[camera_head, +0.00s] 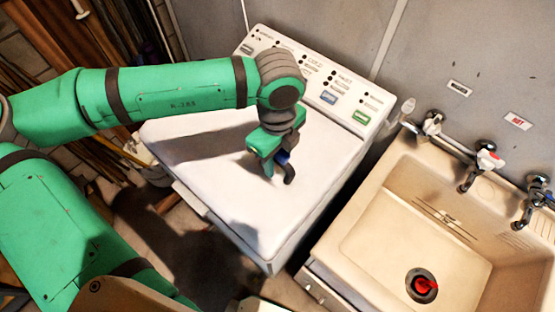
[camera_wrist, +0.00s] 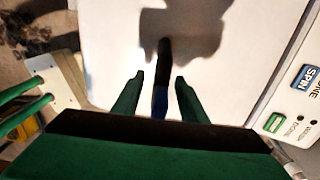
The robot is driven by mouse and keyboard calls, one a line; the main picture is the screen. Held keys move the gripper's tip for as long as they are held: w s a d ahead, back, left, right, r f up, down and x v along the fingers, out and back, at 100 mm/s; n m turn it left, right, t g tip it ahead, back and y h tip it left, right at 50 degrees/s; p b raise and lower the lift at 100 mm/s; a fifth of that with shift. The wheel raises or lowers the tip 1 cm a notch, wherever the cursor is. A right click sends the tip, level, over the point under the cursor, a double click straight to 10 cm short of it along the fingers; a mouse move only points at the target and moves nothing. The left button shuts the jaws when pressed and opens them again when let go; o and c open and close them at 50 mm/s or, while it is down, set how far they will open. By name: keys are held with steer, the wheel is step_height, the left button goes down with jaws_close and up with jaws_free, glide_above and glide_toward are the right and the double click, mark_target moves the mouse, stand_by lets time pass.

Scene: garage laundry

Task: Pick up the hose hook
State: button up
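The hose hook (camera_head: 289,174) is a slim piece, dark at its bent end and blue nearer my gripper, over the white top of the washing machine (camera_head: 215,150). In the wrist view the hose hook (camera_wrist: 160,90) runs lengthwise between my two green fingers. My gripper (camera_head: 268,163) points down over the machine's top. In the wrist view my gripper (camera_wrist: 160,77) is open, with a finger on each side of the hook and white gaps showing between. The hook's near end is hidden by the gripper body.
The control panel (camera_head: 318,80) rises along the machine's back. A beige sink (camera_head: 400,190) with several taps and a red item (camera_head: 425,286) at its drain stands at the right. Wooden boards (camera_head: 75,40) lean at the left. The machine's top around the hook looks clear.

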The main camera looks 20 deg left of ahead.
jaws_close()
stand_by(0.3)
